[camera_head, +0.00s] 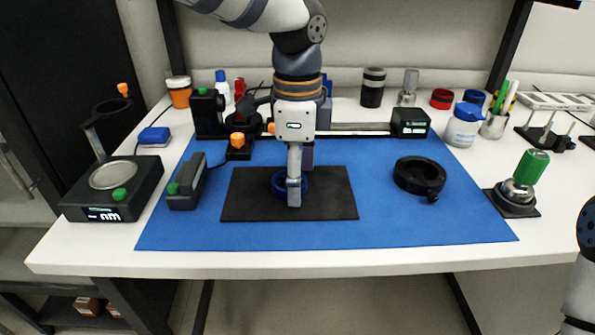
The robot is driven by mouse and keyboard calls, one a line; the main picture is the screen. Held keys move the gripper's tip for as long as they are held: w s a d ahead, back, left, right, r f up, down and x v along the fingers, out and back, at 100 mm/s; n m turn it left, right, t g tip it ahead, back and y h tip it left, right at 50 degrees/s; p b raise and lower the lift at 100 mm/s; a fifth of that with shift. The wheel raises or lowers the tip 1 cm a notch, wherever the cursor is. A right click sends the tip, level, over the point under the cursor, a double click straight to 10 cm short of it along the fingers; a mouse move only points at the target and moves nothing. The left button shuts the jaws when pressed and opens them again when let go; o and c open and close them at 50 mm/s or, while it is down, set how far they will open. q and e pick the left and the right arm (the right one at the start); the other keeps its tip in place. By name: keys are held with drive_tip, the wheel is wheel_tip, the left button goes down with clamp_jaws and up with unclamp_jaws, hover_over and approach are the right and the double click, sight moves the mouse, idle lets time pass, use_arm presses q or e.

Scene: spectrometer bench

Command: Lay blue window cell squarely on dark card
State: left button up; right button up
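The blue window cell (275,183) is a blue ring near the middle of the dark card (335,205). It looks flat and is on or just above the card; I cannot tell which. My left gripper (294,196) points straight down over the cell. Its near finger crosses in front of the ring and hides part of it. The other finger is mostly hidden behind, so I cannot tell whether they grip the ring. My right gripper is out of view; only part of my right arm shows at the right edge.
The blue mat (440,215) has free room right and in front of the card. A black ring mount (419,176) lies right of the card. A dark grey block (188,182) and a display device (110,188) stand left. A rail instrument (409,122) runs behind.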

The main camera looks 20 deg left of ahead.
use_arm(q)
wheel_tip(320, 180, up, 12)
drive_tip(key=shift+r, duration=0.2)
idle(0.4)
